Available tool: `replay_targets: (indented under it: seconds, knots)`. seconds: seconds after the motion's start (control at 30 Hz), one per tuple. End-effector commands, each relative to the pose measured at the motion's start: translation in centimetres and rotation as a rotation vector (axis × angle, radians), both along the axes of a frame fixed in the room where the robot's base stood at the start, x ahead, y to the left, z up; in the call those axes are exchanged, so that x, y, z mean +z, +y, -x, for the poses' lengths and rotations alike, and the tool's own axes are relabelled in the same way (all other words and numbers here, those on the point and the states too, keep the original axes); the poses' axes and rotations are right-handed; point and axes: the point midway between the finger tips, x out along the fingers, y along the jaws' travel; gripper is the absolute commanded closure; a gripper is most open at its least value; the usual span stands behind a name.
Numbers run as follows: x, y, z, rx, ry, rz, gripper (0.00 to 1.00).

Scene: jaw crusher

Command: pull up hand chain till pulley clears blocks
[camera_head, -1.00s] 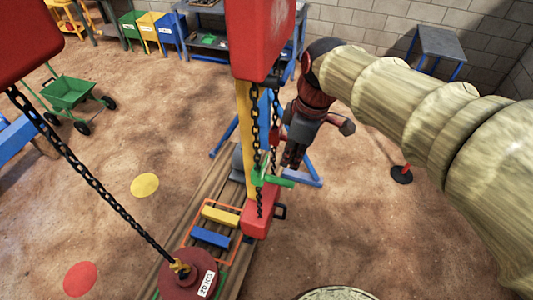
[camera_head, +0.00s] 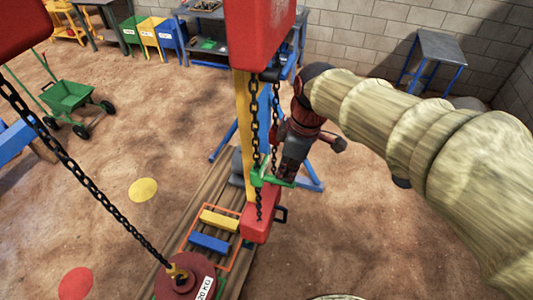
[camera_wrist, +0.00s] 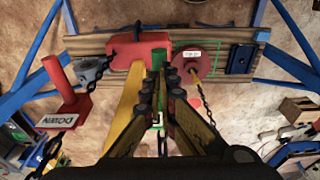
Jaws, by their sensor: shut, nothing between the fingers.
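The hand chain (camera_head: 254,110) hangs below a red hoist housing (camera_head: 258,40), beside a yellow post. A green handle (camera_head: 268,178) sits across the chain. A round red disc marked 20 KG (camera_head: 180,288) hangs on a separate chain at the lower left; it also shows in the wrist view (camera_wrist: 186,68). A yellow block (camera_head: 219,219) and a blue block (camera_head: 209,243) lie in an orange outline on planks behind the disc. My gripper (camera_head: 288,178) is beside the right end of the green handle, its fingers close together and empty. Whether it touches the handle is unclear.
A red box (camera_head: 258,222) stands at the post's foot, below the handle. A red sign marked DOWN (camera_wrist: 60,118) is at left in the wrist view. A green cart (camera_head: 68,96), bins and benches stand farther back. The dirt floor at right is open.

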Motion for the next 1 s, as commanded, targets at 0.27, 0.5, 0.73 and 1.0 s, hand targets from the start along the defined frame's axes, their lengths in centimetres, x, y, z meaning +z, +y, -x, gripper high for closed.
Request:
replay_targets:
  seconds: [0.27,0.5,0.73,1.0]
  knots:
    - [-1.2,0.0,0.0,0.000,0.000,0.000,1.00]
    - [-2.8,0.0,0.0,-0.001,0.001,0.001,1.00]
    - [-4.3,0.0,0.1,-0.001,0.002,0.000,1.00]
    - [-6.0,0.0,0.1,-0.001,0.003,0.001,1.00]
